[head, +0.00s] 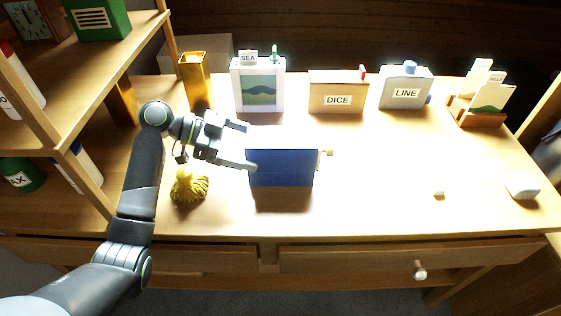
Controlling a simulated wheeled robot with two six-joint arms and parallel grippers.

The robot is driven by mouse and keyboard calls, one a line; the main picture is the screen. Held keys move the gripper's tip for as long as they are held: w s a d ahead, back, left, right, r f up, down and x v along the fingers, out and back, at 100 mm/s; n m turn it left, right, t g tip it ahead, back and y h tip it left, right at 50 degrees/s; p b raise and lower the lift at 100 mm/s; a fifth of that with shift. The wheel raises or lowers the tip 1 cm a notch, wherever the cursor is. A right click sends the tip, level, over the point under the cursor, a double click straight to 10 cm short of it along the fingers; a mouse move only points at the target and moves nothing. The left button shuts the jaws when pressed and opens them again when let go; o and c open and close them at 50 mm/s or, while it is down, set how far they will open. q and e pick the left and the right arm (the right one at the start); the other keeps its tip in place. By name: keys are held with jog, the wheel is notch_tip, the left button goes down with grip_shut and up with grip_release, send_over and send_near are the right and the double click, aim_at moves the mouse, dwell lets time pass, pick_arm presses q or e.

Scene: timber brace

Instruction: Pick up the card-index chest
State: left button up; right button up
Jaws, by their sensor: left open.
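A dark blue box (281,168) with a small light knob on its right side stands on the desk in the middle of the head view. It looks like the card-index chest, but no label shows on it. My left gripper (250,147) is open at the upper left of the blue box, its fingers pointing right. The lower fingertip overlaps the box's left edge in the picture; I cannot tell whether it touches. Nothing shows between the fingers. My right gripper is not in view.
A yellow tasselled thing (188,187) lies left of the blue box. A gold vase (195,82), SEA box (258,88), DICE box (338,94), LINE box (405,88) and card stand (484,105) line the back. Shelves stand at left. The desk's right middle is mostly clear.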

aim_at(266, 152)
pick_arm(q)
jog(key=x, duration=0.4)
jog(key=shift+s+d+f, duration=0.1)
jog(key=shift+s+d, duration=0.05)
jog(key=shift+d, duration=0.2)
jog(key=c, duration=1.3)
notch_tip(266, 152, up, 10)
jog(key=shift+r+p, duration=0.1)
jog(key=shift+p, duration=0.2)
